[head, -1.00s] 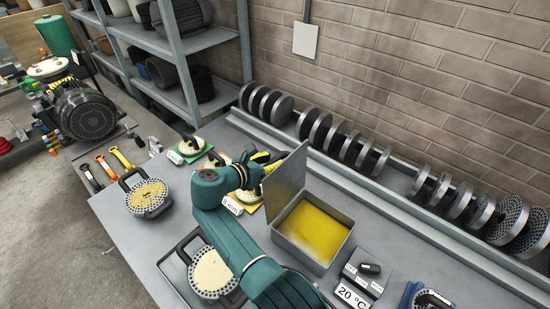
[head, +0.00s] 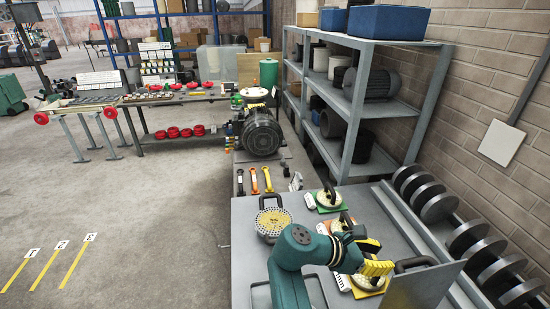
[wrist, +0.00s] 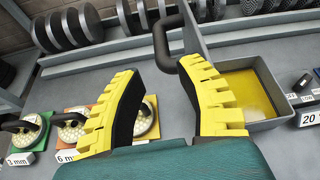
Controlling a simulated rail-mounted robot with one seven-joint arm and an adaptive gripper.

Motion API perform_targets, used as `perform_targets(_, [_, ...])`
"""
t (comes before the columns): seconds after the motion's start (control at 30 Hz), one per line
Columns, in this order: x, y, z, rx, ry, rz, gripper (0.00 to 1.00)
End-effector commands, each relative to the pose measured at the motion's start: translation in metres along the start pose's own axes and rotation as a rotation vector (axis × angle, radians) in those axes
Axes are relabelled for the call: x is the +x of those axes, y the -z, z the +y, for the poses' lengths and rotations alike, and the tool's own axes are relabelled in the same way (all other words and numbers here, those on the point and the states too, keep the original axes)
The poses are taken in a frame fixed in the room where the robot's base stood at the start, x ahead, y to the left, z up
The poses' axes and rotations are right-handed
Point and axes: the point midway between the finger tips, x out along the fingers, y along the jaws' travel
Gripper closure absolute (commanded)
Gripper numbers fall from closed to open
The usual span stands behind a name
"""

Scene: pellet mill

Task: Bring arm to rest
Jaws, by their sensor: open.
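My gripper (head: 372,258) has yellow padded fingers and is at the end of my teal arm, above the bench. In the wrist view my gripper (wrist: 165,85) has its fingers spread wide, with nothing held between them. A black curved handle (wrist: 162,42) shows beyond and between the fingers, beside the raised lid of a metal box. A perforated round die on a yellow plate (head: 368,289) lies below the gripper, partly hidden by it.
The box of yellow material (wrist: 246,92) is right of the fingers in the wrist view. Dies on green (head: 326,200) and orange plates (head: 340,223) and a handled die (head: 272,221) are on the bench. Shelving (head: 362,85) and a row of discs (head: 435,200) border it.

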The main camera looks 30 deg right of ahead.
Motion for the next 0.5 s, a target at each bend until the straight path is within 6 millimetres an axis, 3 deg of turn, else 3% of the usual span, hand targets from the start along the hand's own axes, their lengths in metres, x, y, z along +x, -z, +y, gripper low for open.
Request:
perform_targets(0.17, [-0.006,0.000,0.002,-0.003,-0.010,-0.001,0.64])
perform_targets(0.27, [-0.025,0.023,0.006,-0.059,-0.040,-0.007,0.64])
perform_targets(0.3, [-0.040,0.029,0.009,-0.056,-0.073,-0.008,0.64])
perform_targets(0.5, [-0.088,0.045,0.021,0.071,-0.253,0.109,0.64])
